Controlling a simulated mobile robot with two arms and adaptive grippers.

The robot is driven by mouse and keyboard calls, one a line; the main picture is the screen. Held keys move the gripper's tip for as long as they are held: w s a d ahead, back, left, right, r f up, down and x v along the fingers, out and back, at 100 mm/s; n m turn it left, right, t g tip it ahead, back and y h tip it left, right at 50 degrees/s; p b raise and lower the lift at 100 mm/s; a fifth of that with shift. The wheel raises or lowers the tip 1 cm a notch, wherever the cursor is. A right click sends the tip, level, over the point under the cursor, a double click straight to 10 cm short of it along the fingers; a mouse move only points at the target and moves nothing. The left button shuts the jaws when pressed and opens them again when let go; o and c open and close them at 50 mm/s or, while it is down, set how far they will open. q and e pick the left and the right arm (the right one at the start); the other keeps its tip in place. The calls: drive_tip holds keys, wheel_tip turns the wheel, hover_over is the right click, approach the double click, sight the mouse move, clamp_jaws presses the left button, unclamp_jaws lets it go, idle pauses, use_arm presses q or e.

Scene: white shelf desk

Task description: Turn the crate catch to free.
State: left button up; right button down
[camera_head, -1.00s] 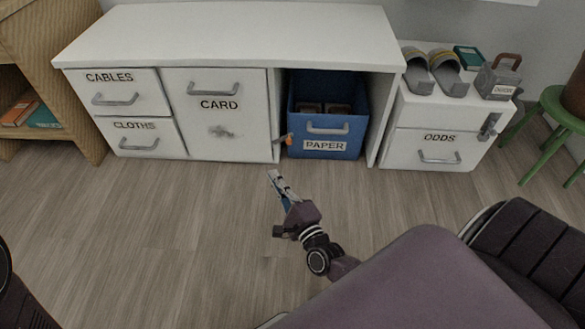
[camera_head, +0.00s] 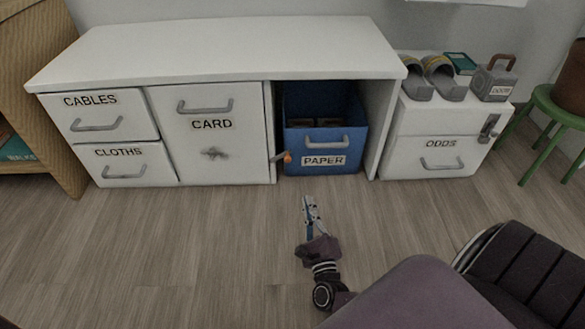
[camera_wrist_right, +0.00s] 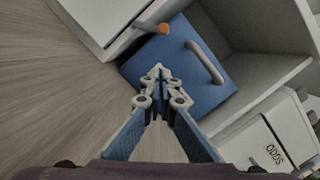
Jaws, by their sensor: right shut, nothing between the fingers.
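The blue PAPER crate (camera_head: 348,136) sits in the open bay of the white desk, its grey handle facing out. The crate catch (camera_head: 286,157) is a small lever with an orange tip, at the bay's left edge. It lies roughly level, its tip reaching just over the crate's left front edge. In the right wrist view the orange tip of the catch (camera_wrist_right: 163,28) shows above the fingers, in front of the blue crate (camera_wrist_right: 185,65). My right gripper (camera_head: 309,202) is shut and empty, low in front of the crate and apart from the catch. My left gripper is out of view.
The CARD door (camera_head: 232,103) with a grey knob is left of the bay. The ODDS drawer (camera_head: 435,155) is at right, with slippers (camera_head: 439,76) and a grey padlock-shaped block (camera_head: 494,82) on top. A green stool (camera_head: 552,120) stands far right. The floor in front is clear.

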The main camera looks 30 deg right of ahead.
drive_tip(key=shift+w+d+f+h, duration=0.2)
drive_tip(key=shift+d+f+h, duration=0.1)
drive_tip(key=shift+w+d, duration=0.15)
drive_tip(key=shift+w, duration=0.15)
drive_tip(key=w+d+r+b, duration=0.1)
drive_tip(key=w+r+b, duration=0.3)
drive_tip(key=w, duration=0.6)
drive_tip(key=shift+d+r+b, duration=0.15)
drive_tip(key=shift+d+b, duration=0.1)
drive_tip(key=shift+b, duration=0.55)
drive_tip(key=shift+s, duration=0.1)
